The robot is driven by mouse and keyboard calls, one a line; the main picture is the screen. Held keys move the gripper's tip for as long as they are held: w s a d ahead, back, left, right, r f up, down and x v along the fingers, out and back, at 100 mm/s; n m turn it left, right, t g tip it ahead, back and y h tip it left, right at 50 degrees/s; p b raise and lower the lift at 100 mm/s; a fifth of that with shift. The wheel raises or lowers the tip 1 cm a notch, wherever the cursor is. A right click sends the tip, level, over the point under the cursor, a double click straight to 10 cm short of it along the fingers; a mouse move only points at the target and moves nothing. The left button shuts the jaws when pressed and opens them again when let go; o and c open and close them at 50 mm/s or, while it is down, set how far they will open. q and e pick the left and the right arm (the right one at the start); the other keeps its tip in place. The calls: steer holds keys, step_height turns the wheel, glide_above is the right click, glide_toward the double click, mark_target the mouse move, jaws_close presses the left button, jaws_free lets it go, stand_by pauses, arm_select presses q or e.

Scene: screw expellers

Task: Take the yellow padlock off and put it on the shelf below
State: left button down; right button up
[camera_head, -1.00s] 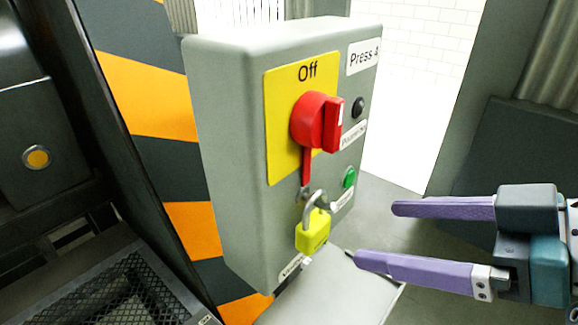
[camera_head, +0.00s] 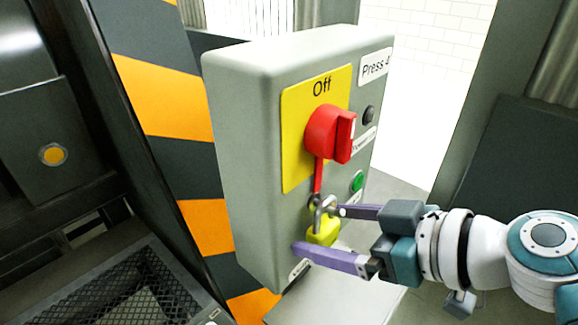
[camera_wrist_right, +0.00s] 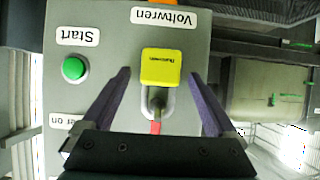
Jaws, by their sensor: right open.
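The yellow padlock (camera_head: 322,229) hangs by its metal shackle at the lower end of the red strip below the red rotary switch (camera_head: 331,134) on the grey control box (camera_head: 245,150). My right gripper (camera_head: 318,228) is open, its purple fingers reaching in from the right on either side of the padlock. In the right wrist view the padlock (camera_wrist_right: 160,68) lies between and beyond the two open fingertips (camera_wrist_right: 163,80), apart from both. The shelf (camera_head: 335,290) below the box shows as a pale grey flat surface, partly hidden by my gripper. My left gripper is not in view.
A green button (camera_head: 357,181) and a black knob (camera_head: 369,113) sit on the box face, right of the switch. A striped orange and dark post (camera_head: 165,100) stands left of the box. A mesh surface (camera_head: 140,285) is at lower left.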

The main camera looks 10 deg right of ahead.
steer(key=shift+c, duration=0.4)
steer(key=c, duration=0.7)
jaws_close()
steer(key=shift+r, duration=0.8)
steer(key=s+d+b, duration=0.6)
steer(key=s+d, duration=0.5)
steer(key=s, duration=0.3)
steer(key=shift+s, duration=0.1)
